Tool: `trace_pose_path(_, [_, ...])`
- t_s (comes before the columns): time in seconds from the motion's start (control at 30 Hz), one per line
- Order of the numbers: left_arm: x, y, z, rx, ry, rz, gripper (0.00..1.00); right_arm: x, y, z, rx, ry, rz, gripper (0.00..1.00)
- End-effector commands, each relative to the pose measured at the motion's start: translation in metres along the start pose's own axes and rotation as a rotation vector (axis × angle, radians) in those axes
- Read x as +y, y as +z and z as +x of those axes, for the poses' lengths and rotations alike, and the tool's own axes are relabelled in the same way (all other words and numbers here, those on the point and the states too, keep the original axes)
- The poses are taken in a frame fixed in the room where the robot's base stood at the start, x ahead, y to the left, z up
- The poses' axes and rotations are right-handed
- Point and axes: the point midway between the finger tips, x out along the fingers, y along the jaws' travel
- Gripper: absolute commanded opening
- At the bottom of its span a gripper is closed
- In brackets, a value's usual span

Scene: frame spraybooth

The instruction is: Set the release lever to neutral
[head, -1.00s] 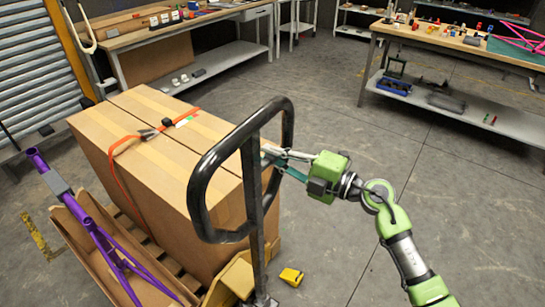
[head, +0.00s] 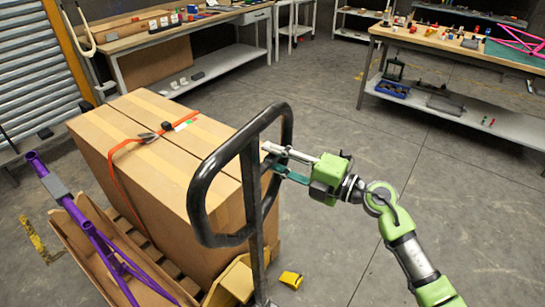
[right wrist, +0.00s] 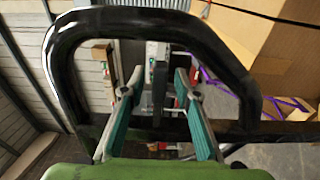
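The black loop handle (head: 203,185) of the pallet truck stands upright in the head view, on a dark post (head: 256,225). My right gripper (head: 272,160) reaches in from the right, with its fingers at the loop's right side, partly behind it. In the right wrist view the loop (right wrist: 55,65) arches around the view, and the right gripper (right wrist: 155,92) is open with its two fingers apart. A dark narrow piece (right wrist: 160,85) shows between them; it may be the release lever, but I cannot tell its setting. My left gripper is not in view.
A large strapped cardboard box (head: 165,165) stands on a pallet left of the handle. A purple frame (head: 100,240) lies in a carton in front. Workbenches (head: 190,35) line the back. A yellow piece (head: 291,279) is on the floor; the floor right is mostly clear.

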Motion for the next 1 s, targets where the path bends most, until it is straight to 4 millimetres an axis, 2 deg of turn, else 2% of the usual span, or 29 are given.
trace_pose_path(0.5, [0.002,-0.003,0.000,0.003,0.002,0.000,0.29,-0.001,0.000,-0.098,-0.002,-0.004,-0.001,0.29])
trace_pose_path(0.7, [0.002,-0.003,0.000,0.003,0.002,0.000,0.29,-0.001,0.000,-0.114,0.000,-0.002,-0.002,0.29])
trace_pose_path(1.0, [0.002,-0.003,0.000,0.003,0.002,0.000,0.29,0.000,0.000,-0.115,0.000,-0.001,-0.001,0.29])
